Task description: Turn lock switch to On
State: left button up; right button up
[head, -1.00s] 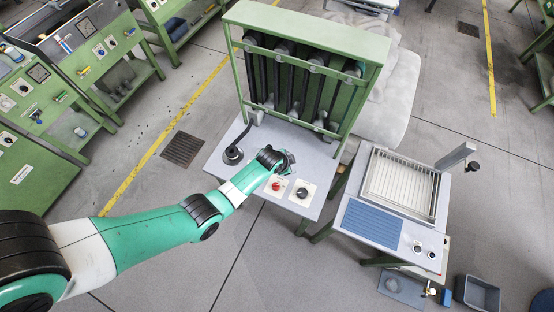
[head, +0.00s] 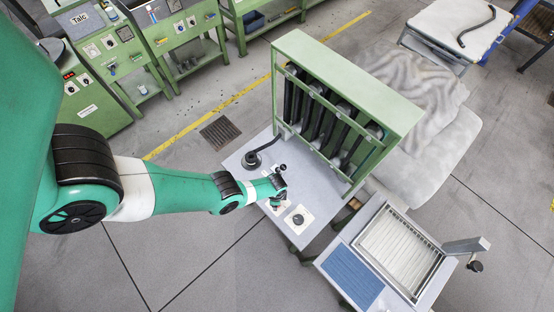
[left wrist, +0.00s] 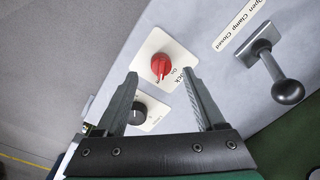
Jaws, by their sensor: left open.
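The lock switch, a red knob (left wrist: 161,67) on a white plate with partly hidden lettering, shows in the left wrist view. My left gripper (left wrist: 160,73) is open and empty, its two fingertips on either side of the knob in the picture. I cannot tell whether they are level with it or still above it. In the head view my left gripper (head: 279,201) is over the front of the grey panel (head: 297,238), and the red knob is hidden there. My right gripper is in neither view.
A black knob (left wrist: 139,113) sits close to the red one, partly behind a finger. A clamp lever with a black ball (left wrist: 288,91) stands to the right. A green frame with black tubes (head: 338,110) rises behind the panel. A ribbed tray machine (head: 402,250) is at right.

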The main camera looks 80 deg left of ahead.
pick_arm(q)
notch_tip(320, 180, down, 5)
jog(key=b, duration=0.3)
jog(key=shift+w+a, duration=0.1)
jog(key=shift+a, duration=0.05)
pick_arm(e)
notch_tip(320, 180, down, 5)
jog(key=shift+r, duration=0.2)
pick_arm(q)
jog(key=shift+r, duration=0.1)
grip_shut()
